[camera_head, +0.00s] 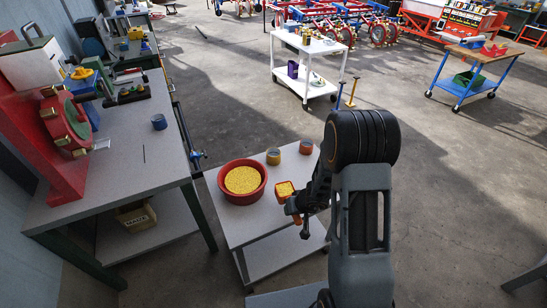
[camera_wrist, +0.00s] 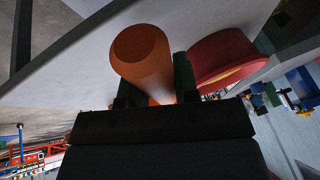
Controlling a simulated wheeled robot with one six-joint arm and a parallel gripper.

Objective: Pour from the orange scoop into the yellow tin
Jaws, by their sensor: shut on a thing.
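The orange scoop (camera_head: 291,206), full of yellow grains, is over the white cart, near the right side of the red bowl. My gripper (camera_head: 297,212) is shut on the scoop's handle. The wrist view shows the thick orange handle of the scoop (camera_wrist: 142,58) between the dark fingers of my gripper (camera_wrist: 156,92). The yellow tin (camera_head: 273,156) stands upright on the cart, behind the scoop and apart from it. The inside of the tin cannot be made out. The tin is not clearly seen in the wrist view.
A red bowl (camera_head: 262,192) of yellow grains stands left of the scoop; it also shows in the wrist view (camera_wrist: 222,52). A reddish tin (camera_head: 306,147) stands right of the yellow tin. The grey workbench (camera_head: 110,185) is to the left. Bare cart top (camera_head: 240,229) lies in front of the bowl.

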